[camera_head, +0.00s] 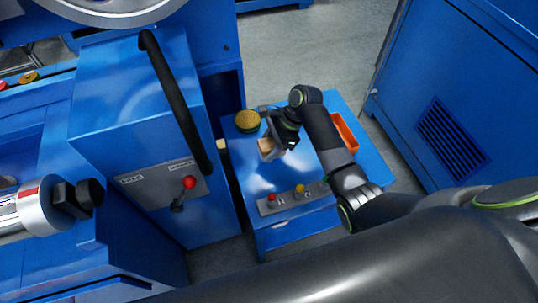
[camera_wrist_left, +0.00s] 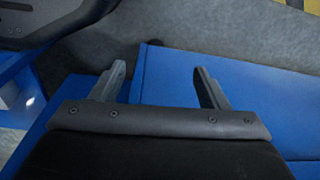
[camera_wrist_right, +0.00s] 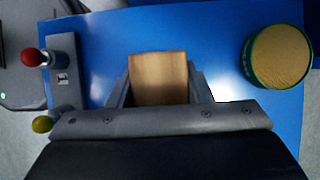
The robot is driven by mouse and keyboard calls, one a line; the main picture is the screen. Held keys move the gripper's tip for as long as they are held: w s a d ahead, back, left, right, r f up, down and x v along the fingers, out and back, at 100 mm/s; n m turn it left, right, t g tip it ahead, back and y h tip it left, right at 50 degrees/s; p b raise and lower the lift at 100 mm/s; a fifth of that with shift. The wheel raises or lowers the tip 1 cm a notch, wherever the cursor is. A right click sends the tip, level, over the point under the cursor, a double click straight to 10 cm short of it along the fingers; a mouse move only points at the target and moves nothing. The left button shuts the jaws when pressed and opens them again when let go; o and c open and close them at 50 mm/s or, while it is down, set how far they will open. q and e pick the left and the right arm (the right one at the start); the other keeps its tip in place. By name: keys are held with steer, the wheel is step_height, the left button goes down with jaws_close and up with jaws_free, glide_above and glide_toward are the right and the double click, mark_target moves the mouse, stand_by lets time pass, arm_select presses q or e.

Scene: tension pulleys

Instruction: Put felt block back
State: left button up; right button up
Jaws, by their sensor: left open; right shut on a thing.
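A block with a wood-coloured face, which I take to be the felt block (camera_wrist_right: 158,75), is between the fingers of my right gripper (camera_wrist_right: 160,90). The gripper is shut on it. In the head view the block (camera_head: 266,147) and the right gripper (camera_head: 271,149) are over the blue bench top, left of its middle. I cannot tell whether the block touches the surface. No felt is clearly visible on it. My left gripper (camera_wrist_left: 162,85) is open and empty over blue panels and grey floor in the left wrist view. It is not seen in the head view.
A round green tin with a yellowish top (camera_head: 247,121) stands beside the right gripper. An orange tray (camera_head: 345,132) lies at the bench's right. A button box (camera_head: 287,199) sits at the front. A lever panel (camera_head: 165,188) and black bar (camera_head: 175,100) are left. Bare bench (camera_head: 245,170) shows between.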

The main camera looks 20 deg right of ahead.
steer(key=shift+f+b, duration=0.6)
steer(key=shift+f, duration=1.35)
arm_select(q)
steer(key=r, duration=0.2)
steer(key=d+r, duration=0.1)
steer(key=r, duration=0.1)
steer(key=shift+w, duration=0.4)
steer(key=shift+f, duration=0.1)
steer(key=shift+a+f, duration=0.1)
arm_select(e)
steer(key=o, duration=1)
steer(key=shift+f, duration=0.1)
steer(key=shift+c, duration=0.2)
steer(key=shift+d+r, duration=0.1)
steer(key=shift+r, duration=0.3)
arm_select(q)
steer(key=s+a+f+p, duration=0.2)
steer(key=s+f+p, duration=0.1)
steer(key=f, duration=0.5)
steer(key=shift+s+a+f+p, duration=0.2)
steer(key=shift+s+f+p, duration=0.15)
steer(key=shift+f+p, duration=0.05)
arm_select(e)
steer(key=v, duration=1.1)
steer(key=shift+d+r, duration=0.15)
steer(key=shift+r, duration=0.05)
